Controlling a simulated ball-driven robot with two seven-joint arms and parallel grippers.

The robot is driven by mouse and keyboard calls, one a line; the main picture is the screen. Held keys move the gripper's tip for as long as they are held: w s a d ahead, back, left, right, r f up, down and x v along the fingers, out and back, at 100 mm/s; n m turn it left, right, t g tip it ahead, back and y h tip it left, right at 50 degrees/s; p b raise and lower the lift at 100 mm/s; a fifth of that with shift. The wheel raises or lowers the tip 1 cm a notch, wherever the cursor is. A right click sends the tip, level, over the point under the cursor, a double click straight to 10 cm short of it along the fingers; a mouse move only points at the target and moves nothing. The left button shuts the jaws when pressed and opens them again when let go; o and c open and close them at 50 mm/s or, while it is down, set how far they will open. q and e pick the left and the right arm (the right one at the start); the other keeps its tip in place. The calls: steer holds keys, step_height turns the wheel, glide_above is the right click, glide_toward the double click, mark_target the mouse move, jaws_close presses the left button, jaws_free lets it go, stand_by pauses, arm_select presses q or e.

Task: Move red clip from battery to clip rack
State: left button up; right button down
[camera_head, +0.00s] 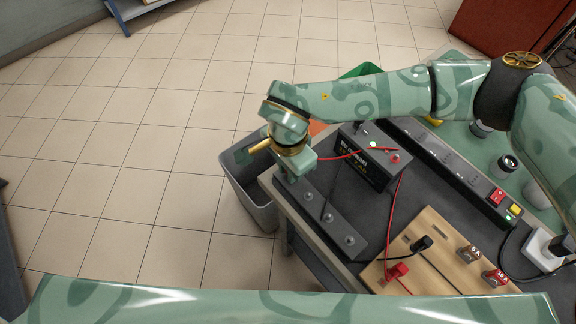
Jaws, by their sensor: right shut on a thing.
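The black battery (364,166) stands on the dark bench top, with a red terminal (395,158) at its right end. My right gripper (284,180) is left of the battery, above the left end of a dark bar with several round studs, the clip rack (322,212). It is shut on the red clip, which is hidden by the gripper. A red lead (340,155) runs from the gripper across the battery top. Whether the clip touches the rack cannot be told. My left gripper is out of view; a patterned arm link of mine crosses the bottom edge.
A wooden board (440,248) at the front right carries a red plug (398,271), a black plug (422,243) and labelled blocks. A power strip (450,165) with a red switch lies behind the battery. A grey bin (248,190) stands left of the bench.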

steer(key=shift+f, duration=0.1)
steer(key=c, duration=0.9)
jaws_free()
steer(key=shift+c, duration=0.2)
step_height(320, 180, up, 9)
steer(key=p, duration=0.5)
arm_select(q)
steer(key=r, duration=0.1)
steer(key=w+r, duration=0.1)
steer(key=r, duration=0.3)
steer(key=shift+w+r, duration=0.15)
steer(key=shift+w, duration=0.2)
